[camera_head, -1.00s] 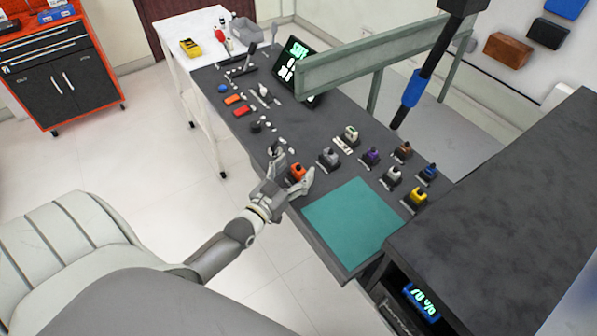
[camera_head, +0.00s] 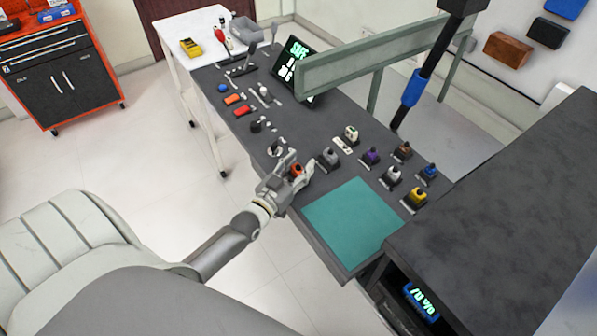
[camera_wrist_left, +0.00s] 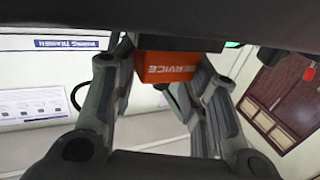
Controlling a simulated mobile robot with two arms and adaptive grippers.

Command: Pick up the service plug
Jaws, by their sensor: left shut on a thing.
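The service plug (camera_head: 297,170) is the orange block at the near left edge of the grey bench, left of the teal mat. My right gripper is not in view.
Several other plugs stand close by, including a grey one (camera_head: 329,158), a purple one (camera_head: 371,156) and a yellow one (camera_head: 415,197). The teal mat (camera_head: 353,222) is bare. A green-grey beam (camera_head: 385,57) crosses above the bench. A dark cabinet (camera_head: 510,215) stands at right.

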